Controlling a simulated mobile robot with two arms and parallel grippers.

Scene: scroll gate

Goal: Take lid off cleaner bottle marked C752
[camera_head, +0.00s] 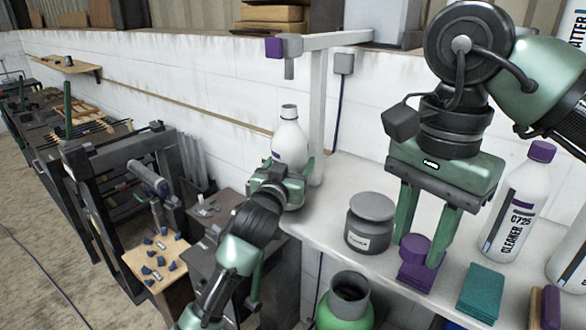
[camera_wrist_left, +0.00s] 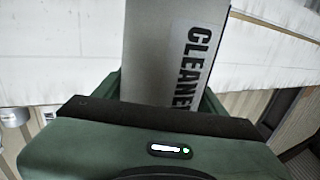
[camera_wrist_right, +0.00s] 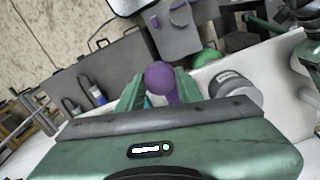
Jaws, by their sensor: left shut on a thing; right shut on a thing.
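A white cleaner bottle (camera_head: 291,140) stands upright at the bench's left end, its neck bare with no lid. My left gripper (camera_head: 286,174) is shut around its body. In the left wrist view the bottle (camera_wrist_left: 160,50) shows "CLEANE"; its number is hidden. My right gripper (camera_head: 417,250) points down, shut on a purple lid (camera_head: 415,244) just above a purple block on the bench. The lid also shows between the fingers in the right wrist view (camera_wrist_right: 160,75). Another white bottle (camera_head: 515,205), marked C725, has a purple lid on.
A grey jar (camera_head: 370,225) stands left of my right gripper. Teal sponges (camera_head: 482,290) lie to its right. A purple block (camera_head: 421,272) lies under the fingers. A green container (camera_head: 345,300) is below the front edge. A white post (camera_head: 318,110) rises behind the held bottle.

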